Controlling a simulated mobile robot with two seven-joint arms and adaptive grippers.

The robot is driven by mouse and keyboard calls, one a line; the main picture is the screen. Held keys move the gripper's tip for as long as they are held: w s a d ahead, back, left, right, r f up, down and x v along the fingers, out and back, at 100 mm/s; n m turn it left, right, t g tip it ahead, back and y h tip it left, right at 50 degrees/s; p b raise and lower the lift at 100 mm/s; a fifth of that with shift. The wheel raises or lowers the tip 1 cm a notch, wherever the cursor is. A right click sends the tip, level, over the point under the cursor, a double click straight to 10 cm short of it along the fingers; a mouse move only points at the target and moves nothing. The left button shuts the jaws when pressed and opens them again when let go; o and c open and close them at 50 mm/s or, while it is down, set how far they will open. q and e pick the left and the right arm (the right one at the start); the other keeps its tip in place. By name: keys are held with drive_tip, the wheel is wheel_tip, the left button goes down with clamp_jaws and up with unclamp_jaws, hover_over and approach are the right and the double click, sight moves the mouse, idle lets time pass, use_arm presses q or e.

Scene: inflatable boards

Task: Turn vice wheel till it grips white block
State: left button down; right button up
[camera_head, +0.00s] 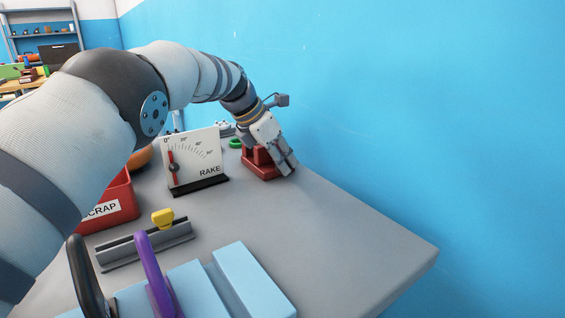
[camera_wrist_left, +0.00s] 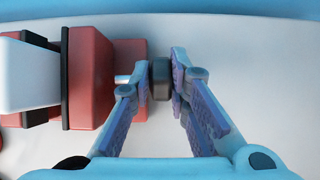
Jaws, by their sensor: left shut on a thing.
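The red vice (camera_head: 261,165) stands near the table's far right edge. In the left wrist view the vice (camera_wrist_left: 92,75) fills the left side, with dark jaw pads. A white block (camera_wrist_left: 30,75) sits at its left, its right end close to the dark pad; I cannot tell if they touch. The dark vice wheel (camera_wrist_left: 160,79) is at the right end of a short pale shaft. My left gripper (camera_head: 288,165) reaches down at the vice's right side. Its fingers (camera_wrist_left: 160,80) are shut on the wheel, one on each side. My right gripper is out of view.
A RAKE gauge board (camera_head: 195,158) stands left of the vice, near my left arm. A red SCRAP bin (camera_head: 118,203), a rail with a yellow knob (camera_head: 163,218) and light blue blocks (camera_head: 250,280) lie nearer. The table's right part is clear; a blue wall rises behind.

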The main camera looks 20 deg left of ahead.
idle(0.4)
use_arm(q)
drive_tip(key=c, duration=1.5)
unclamp_jaws()
drive_tip(key=shift+c, duration=0.2)
drive_tip(key=v, duration=1.2)
drive_tip(key=shift+d+f, duration=0.1)
